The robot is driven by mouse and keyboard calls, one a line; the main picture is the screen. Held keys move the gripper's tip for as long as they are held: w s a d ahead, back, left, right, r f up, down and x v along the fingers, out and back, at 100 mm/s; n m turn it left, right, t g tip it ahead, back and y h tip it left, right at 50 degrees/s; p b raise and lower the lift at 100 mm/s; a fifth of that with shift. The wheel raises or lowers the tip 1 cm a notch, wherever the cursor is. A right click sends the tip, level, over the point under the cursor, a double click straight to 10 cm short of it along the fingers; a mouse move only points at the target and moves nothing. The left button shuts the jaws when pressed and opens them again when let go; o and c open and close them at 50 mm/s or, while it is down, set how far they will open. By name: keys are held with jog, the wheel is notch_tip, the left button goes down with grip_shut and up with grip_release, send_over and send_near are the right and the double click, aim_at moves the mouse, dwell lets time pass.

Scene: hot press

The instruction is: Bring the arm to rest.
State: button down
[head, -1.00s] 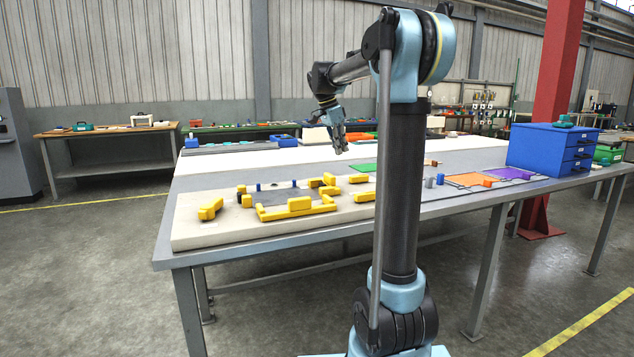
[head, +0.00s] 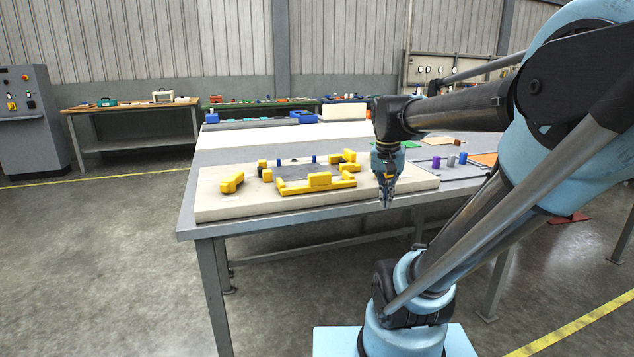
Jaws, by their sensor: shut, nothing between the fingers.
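My gripper (head: 386,203) points down at the front edge of the workbench (head: 290,229), near the right end of the pale board (head: 220,207). Its fingers are together and hold nothing. My arm reaches in from the right and bends down at the wrist, hiding part of the bench behind it. The gripper appears clear of the yellow parts, though its exact height is hard to tell.
Yellow blocks (head: 319,179) and a grey plate (head: 293,169) sit on the board. Small cylinders (head: 451,161) and an orange mat (head: 485,159) lie to the right. A control cabinet (head: 28,120) stands far left. The floor in front is open.

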jog(key=s+f+n+y, duration=0.1)
jog(key=s+f+n, duration=0.3)
jog(key=s+f, duration=0.7)
notch_tip(320, 180, down, 3)
jog(key=shift+s+a+r+t, duration=0.2)
jog(key=shift+a+t, duration=0.1)
jog(key=shift+a, duration=0.1)
jog(key=shift+w+f, duration=0.2)
jog(key=shift+w, duration=0.2)
